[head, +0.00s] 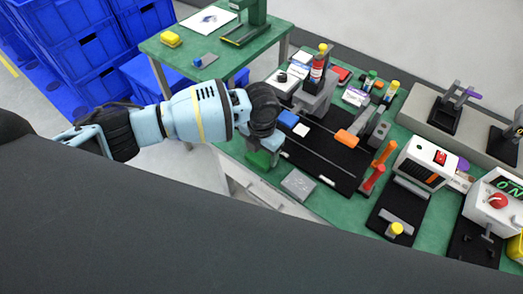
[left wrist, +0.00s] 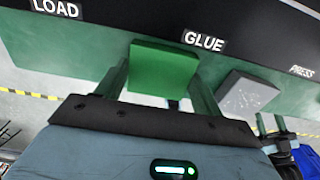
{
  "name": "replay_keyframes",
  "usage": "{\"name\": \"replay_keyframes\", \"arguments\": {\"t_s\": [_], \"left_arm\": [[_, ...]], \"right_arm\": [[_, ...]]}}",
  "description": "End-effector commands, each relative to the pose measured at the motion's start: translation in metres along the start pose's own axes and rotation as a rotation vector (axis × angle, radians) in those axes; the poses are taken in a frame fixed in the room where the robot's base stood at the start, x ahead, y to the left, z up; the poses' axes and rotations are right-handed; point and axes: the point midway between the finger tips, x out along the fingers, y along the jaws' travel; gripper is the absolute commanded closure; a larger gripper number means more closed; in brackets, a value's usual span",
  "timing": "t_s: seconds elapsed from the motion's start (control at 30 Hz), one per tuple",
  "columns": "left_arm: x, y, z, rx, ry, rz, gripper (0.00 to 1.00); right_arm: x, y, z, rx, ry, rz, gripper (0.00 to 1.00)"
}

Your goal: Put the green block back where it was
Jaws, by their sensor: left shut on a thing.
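The green block (left wrist: 163,70) sits between the two fingers of my left gripper (left wrist: 163,82) in the left wrist view. The gripper is shut on it. In the head view the green block (head: 257,159) is partly hidden under my left gripper (head: 266,148), near the front edge of the green table. The block is just in front of the black mat (head: 328,160), between the LOAD (left wrist: 56,8) and GLUE (left wrist: 204,42) labels in the wrist view. I cannot tell whether it touches the table.
A grey block (head: 298,184) lies on the table just right of the green block. Orange-handled tools (head: 376,168) and machines stand to the right. Blue crates (head: 85,50) are stacked at left.

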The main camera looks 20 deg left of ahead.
Motion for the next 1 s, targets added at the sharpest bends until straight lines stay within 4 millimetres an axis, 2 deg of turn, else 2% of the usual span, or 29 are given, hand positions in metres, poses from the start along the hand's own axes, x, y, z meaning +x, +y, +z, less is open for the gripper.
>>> {"name": "replay_keyframes", "arguments": {"t_s": [0.1, 0.13, 0.3, 0.67, 0.77, 1.0], "left_arm": [[0.004, 0.000, 0.000, 0.000, 0.001, -0.001, 0.60], [0.004, 0.000, 0.000, 0.000, 0.001, -0.001, 0.31], [0.003, 0.000, 0.000, 0.000, 0.000, 0.000, 0.11], [-0.003, 0.000, 0.001, 0.000, -0.003, 0.001, 0.11], [-0.014, 0.000, 0.001, 0.001, -0.004, -0.001, 0.11], [-0.061, 0.000, 0.001, 0.001, -0.005, 0.000, 0.11]], "right_arm": [[0.001, -0.001, 0.003, 0.003, -0.006, -0.001, 0.55], [0.001, -0.001, 0.003, 0.004, -0.006, -0.001, 0.55], [0.001, -0.002, 0.002, 0.009, -0.004, 0.000, 0.55], [0.000, -0.003, -0.003, 0.011, 0.006, 0.001, 0.55], [0.000, -0.003, -0.003, 0.011, 0.006, 0.001, 0.55], [0.000, -0.001, -0.007, 0.006, 0.013, 0.002, 0.55]]}}
